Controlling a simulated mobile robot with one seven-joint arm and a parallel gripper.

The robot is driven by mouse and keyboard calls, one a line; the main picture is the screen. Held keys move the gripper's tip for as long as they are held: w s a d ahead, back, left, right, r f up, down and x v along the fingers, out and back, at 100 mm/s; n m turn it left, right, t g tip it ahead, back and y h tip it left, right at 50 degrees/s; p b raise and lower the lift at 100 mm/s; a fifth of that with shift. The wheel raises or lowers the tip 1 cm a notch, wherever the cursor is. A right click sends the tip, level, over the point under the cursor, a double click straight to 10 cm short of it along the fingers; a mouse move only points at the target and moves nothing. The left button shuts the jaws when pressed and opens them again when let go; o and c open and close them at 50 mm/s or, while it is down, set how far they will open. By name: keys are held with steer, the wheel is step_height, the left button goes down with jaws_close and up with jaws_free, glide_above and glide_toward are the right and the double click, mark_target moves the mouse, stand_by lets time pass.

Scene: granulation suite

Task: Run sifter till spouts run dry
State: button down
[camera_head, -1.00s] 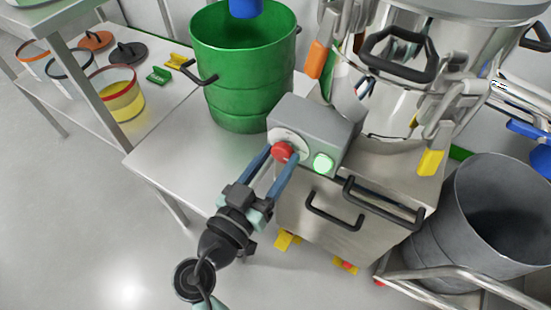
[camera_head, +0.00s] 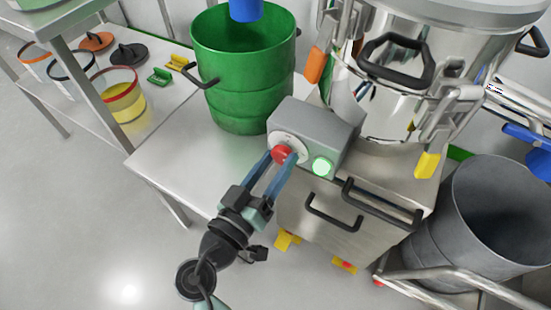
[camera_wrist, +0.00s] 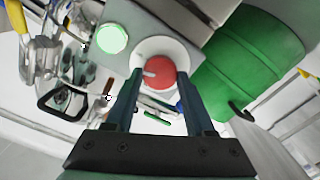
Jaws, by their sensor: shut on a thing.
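The sifter (camera_head: 450,60) is a shiny steel drum with clamps and black handles on a steel base. Its grey control box (camera_head: 315,125) carries a red knob (camera_head: 281,154) on a white plate and a lit green button (camera_head: 321,166). My gripper (camera_head: 276,160) is shut on the red knob, with one blue finger on each side of it. The wrist view shows the red knob (camera_wrist: 160,73) between the fingers and the lit green button (camera_wrist: 112,39) beside it. A blue spout (camera_head: 246,9) hangs over the open green drum (camera_head: 240,75).
A grey bin (camera_head: 480,225) stands on a tube-framed cart at the right. The steel table (camera_head: 180,150) has bare surface left of the green drum. A shelf at the left holds a sieve-like container of yellow material (camera_head: 122,102). Open floor lies at lower left.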

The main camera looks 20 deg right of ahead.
steer(key=n+p, duration=0.1)
steer(key=n, duration=0.2)
steer(key=shift+n+p, duration=0.35)
steer(key=shift+n, duration=0.05)
steer(key=n+p, duration=0.2)
steer(key=n, duration=0.1)
steer(key=shift+n, duration=0.3)
steer(key=n+p, duration=0.2)
steer(key=n, duration=0.2)
steer(key=shift+p, duration=0.4)
steer(key=shift+f+n+p, duration=0.1)
steer(key=shift+n+p, duration=0.6)
steer(key=shift+n, duration=0.6)
steer(key=shift+c, duration=1.3)
jaws_free()
